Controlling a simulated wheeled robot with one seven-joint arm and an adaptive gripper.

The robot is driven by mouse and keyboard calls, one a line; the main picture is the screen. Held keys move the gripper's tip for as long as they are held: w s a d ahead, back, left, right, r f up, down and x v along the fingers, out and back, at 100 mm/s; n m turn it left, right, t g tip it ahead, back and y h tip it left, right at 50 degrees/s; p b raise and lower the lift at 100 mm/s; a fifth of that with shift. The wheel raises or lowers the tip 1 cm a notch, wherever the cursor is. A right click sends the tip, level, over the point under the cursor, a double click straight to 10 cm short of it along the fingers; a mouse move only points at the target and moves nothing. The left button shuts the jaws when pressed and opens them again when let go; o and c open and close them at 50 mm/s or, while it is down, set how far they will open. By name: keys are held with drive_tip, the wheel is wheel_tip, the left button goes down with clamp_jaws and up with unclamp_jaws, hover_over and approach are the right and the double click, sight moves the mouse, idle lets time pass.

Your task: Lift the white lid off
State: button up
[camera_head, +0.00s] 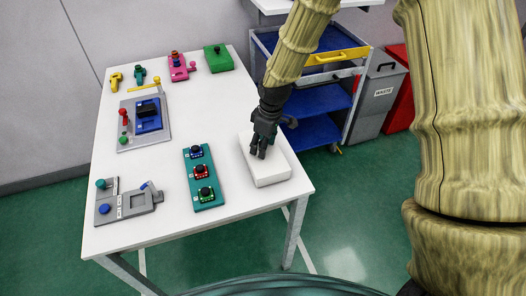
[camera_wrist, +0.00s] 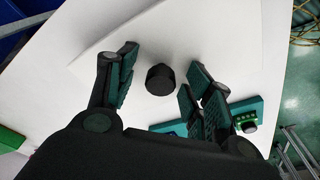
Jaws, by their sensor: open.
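The white lid (camera_head: 269,173) is a flat white block near the right edge of the white table. In the wrist view the white lid (camera_wrist: 185,35) lies below my gripper and carries a round black knob (camera_wrist: 160,79). My gripper (camera_head: 258,152) is over the lid, pointing down. In the wrist view my gripper (camera_wrist: 160,85) is open, with one finger on each side of the knob and visible gaps between. The fingers hide the knob in the head view. What lies under the lid is hidden.
A teal panel with several knobs (camera_head: 203,178) lies just left of the lid. Further left are a grey board (camera_head: 128,203) and a grey-blue fixture (camera_head: 145,122). Pink (camera_head: 178,68) and green (camera_head: 218,58) blocks sit at the back. A blue cart (camera_head: 318,131) and waste bin (camera_head: 381,96) stand beyond the table (camera_head: 215,100).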

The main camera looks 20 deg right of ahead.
clamp_jaws()
drive_tip(key=shift+r, duration=0.1)
